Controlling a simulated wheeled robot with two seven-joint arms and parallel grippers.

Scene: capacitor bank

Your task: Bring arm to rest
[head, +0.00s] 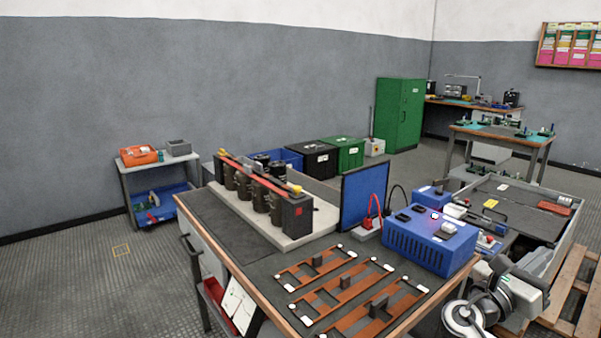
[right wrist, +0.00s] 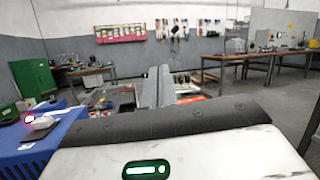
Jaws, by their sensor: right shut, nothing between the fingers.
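My right arm shows at the lower right of the head view, folded beside the workbench's right corner. Its gripper (head: 499,268) is beside the blue power unit (head: 430,240), to the right of it and apart from the bench top. In the right wrist view the two grey fingers (right wrist: 158,84) are together and hold nothing. They point out over the room. The blue unit also shows at the left edge of that view (right wrist: 38,140). My left arm and gripper are not in view.
The workbench (head: 255,292) holds a capacitor bank (head: 262,192), copper-coloured bus bars (head: 345,291) and a blue panel (head: 363,197). A grey open-topped cart (head: 560,235) and a wooden pallet (head: 570,292) stand close to my right arm. The floor at left is mostly clear.

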